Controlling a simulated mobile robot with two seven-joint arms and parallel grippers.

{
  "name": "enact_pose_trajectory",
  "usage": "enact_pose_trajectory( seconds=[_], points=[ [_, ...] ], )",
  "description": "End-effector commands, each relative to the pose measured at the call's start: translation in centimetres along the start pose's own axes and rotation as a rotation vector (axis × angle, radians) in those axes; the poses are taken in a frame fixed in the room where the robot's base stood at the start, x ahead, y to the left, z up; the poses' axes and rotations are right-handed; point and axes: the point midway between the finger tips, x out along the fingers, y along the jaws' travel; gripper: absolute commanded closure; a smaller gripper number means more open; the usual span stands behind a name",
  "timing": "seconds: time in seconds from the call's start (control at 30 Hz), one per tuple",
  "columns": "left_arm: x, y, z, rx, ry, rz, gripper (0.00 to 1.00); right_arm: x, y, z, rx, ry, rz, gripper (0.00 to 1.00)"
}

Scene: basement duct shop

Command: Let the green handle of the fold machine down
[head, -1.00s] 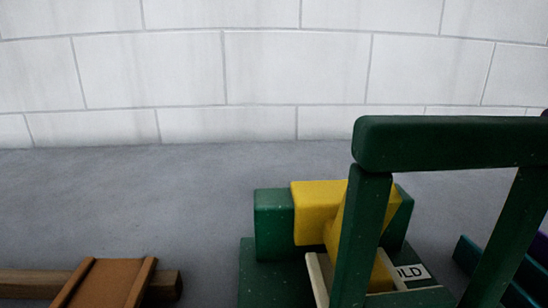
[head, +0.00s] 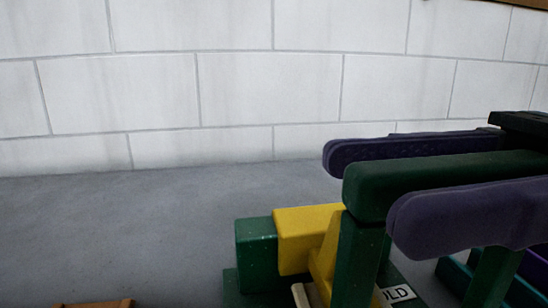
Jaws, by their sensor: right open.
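The fold machine (head: 257,255) stands low in the head view, with a green body, a yellow block (head: 305,232) and a partly hidden label ending in "OLD". Its green handle (head: 440,180) is up: a thick crossbar on two green uprights, above the body. My right gripper (head: 365,187) comes in from the right. Its two purple fingers lie along the crossbar, one on the far side and one on the near side. It is open, with the bar between the fingers; whether either finger touches it I cannot tell. My left gripper is out of view.
A grey surface (head: 140,230) lies clear left of the machine, up to a white block wall (head: 260,90). The edge of a brown object (head: 95,304) shows at the bottom left. Green and purple parts at the lower right are partly hidden.

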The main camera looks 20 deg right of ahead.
Motion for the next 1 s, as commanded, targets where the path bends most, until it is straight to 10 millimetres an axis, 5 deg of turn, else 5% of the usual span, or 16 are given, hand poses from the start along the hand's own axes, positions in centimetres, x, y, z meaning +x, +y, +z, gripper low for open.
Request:
enact_pose_trajectory(
  seconds=[0.07, 0.57, 1.0],
  points=[
    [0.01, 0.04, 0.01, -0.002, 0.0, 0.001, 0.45, -0.02, 0.0, 0.0, 0.0, 0.0, 0.0, 0.45],
    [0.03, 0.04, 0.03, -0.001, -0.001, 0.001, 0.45, -0.05, -0.01, -0.02, 0.0, 0.0, 0.0, 1.0],
    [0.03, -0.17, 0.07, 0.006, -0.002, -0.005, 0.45, -0.06, -0.01, -0.02, 0.0, 0.001, 0.0, 1.0]
  ],
)
